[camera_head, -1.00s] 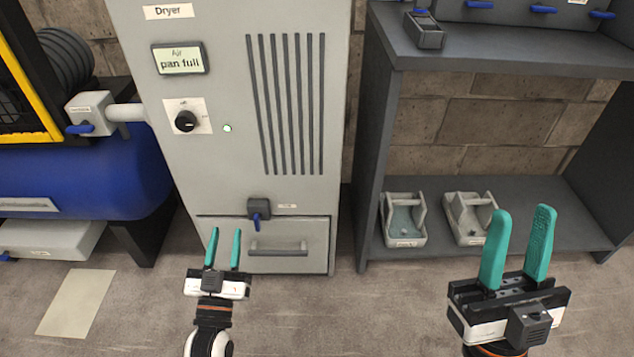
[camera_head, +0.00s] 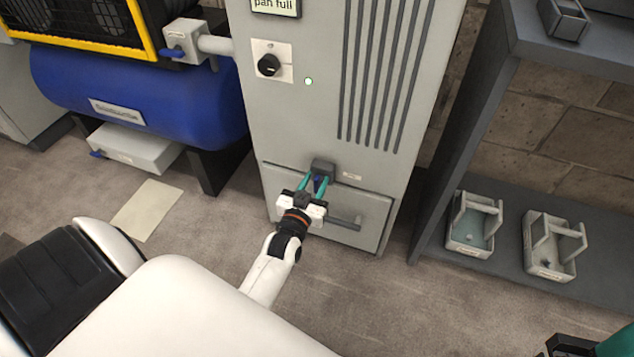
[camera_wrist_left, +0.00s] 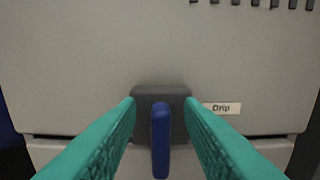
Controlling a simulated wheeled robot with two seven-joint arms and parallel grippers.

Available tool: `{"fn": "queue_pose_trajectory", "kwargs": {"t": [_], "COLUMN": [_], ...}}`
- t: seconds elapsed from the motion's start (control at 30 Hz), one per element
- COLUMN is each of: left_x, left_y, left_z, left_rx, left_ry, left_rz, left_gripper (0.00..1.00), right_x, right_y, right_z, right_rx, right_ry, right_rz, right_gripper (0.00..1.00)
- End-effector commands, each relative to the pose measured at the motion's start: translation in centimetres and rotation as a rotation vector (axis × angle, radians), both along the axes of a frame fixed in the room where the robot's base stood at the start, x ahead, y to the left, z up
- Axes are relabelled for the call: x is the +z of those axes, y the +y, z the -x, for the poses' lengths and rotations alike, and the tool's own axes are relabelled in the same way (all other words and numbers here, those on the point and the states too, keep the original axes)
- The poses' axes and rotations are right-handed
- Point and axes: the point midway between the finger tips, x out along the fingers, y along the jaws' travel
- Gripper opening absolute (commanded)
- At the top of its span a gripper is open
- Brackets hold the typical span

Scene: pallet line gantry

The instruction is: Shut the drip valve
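The drip valve is a dark grey block (camera_head: 323,167) with a blue lever on the dryer's front, just above its drawer. In the left wrist view the blue lever (camera_wrist_left: 160,140) hangs straight down from the grey block (camera_wrist_left: 178,98), beside a "Drip" label (camera_wrist_left: 222,108). My left gripper (camera_head: 314,183) is at the valve, its teal fingers open on either side of the lever. In the wrist view gaps show between the lever and both fingers. My right gripper (camera_head: 612,344) shows only partly at the bottom right corner; its opening cannot be seen.
The grey dryer (camera_head: 300,120) has a knob (camera_head: 268,65) and a drawer handle (camera_head: 345,222) close to my left gripper. A blue tank (camera_head: 140,95) stands to the left. A dark shelf (camera_head: 585,235) with two small trays stands to the right.

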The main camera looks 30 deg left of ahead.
Motion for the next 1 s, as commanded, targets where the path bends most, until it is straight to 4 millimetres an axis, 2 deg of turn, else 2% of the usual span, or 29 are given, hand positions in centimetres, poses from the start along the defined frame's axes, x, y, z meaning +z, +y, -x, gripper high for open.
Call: {"fn": "queue_pose_trajectory", "kwargs": {"t": [0.13, 0.43, 0.47, 0.67, 1.0], "left_x": [0.04, 0.1, 0.09, 0.1, 0.19], "left_y": [0.29, 0.33, 0.32, 0.31, 0.37], "left_z": [-1.15, -1.36, -1.35, -1.34, -1.31], "left_rx": [0.0, 0.0, 0.0, 0.0, 0.0], "left_ry": [-0.002, -0.001, -0.001, -0.001, -0.008], "left_rz": [0.0, 0.0, 0.0, 0.0, 0.029], "left_gripper": [0.34, 0.34, 0.32, 0.0, 0.0], "right_x": [-0.45, -0.44, -0.44, -0.44, -0.04], "right_y": [0.0, 0.01, 0.01, 0.01, 0.01], "right_z": [-0.01, -0.02, -0.02, -0.02, -0.02], "right_rx": [0.0, 0.0, 0.0, 0.0, 0.0], "right_ry": [0.001, 0.002, 0.002, 0.002, 0.002], "right_rz": [0.0, 0.001, 0.001, 0.001, 0.001], "right_gripper": [0.36, 0.36, 0.36, 0.36, 0.36]}}
